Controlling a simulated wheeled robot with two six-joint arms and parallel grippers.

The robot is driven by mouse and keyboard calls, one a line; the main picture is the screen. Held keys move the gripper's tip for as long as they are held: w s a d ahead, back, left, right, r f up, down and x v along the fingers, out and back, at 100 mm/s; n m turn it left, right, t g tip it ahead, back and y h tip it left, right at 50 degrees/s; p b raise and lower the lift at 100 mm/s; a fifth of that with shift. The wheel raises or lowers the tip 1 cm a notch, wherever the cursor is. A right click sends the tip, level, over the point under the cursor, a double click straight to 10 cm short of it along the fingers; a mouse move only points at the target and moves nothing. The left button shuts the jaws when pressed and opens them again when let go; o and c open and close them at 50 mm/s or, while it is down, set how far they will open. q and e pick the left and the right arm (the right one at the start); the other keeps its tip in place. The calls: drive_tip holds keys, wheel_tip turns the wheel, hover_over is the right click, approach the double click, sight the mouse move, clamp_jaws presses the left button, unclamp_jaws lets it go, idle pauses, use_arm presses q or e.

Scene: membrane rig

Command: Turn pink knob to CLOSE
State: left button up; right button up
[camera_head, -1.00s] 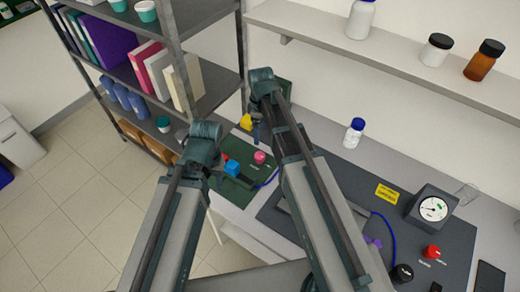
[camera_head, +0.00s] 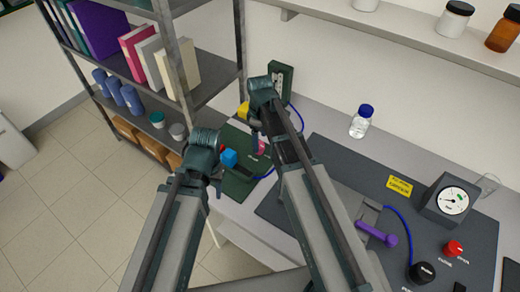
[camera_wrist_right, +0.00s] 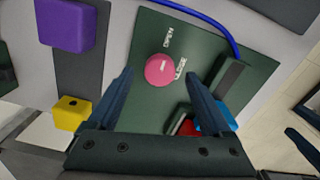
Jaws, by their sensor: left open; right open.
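The round pink knob (camera_wrist_right: 161,70) stands on a dark green panel (camera_wrist_right: 143,108) with the words OPEN and CLOSE beside it. A small pale mark shows on its top; which word it points at is hard to tell. In the head view the knob (camera_head: 262,147) is partly hidden by my right gripper. My right gripper (camera_wrist_right: 165,98) is open and empty, with the knob ahead of and between its fingertips in the wrist view; whether they touch is unclear. My left gripper (camera_head: 217,183) is open beside the panel's left edge, near a blue block.
The blue block (camera_head: 229,158) and a red part (camera_wrist_right: 187,126) sit close to the knob. A yellow block (camera_wrist_right: 70,113) and a purple block (camera_wrist_right: 65,25) lie left in the wrist view. A blue cable (camera_wrist_right: 215,22) runs along the panel. A gauge (camera_head: 450,200) stands at right.

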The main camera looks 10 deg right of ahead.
use_arm(q)
wheel_tip(320, 180, down, 2)
drive_tip(key=shift+f+b, duration=0.25)
drive_tip(key=shift+b, duration=0.5)
use_arm(e)
wheel_tip(320, 180, down, 3)
drive_tip(key=shift+r, duration=0.2)
clamp_jaws()
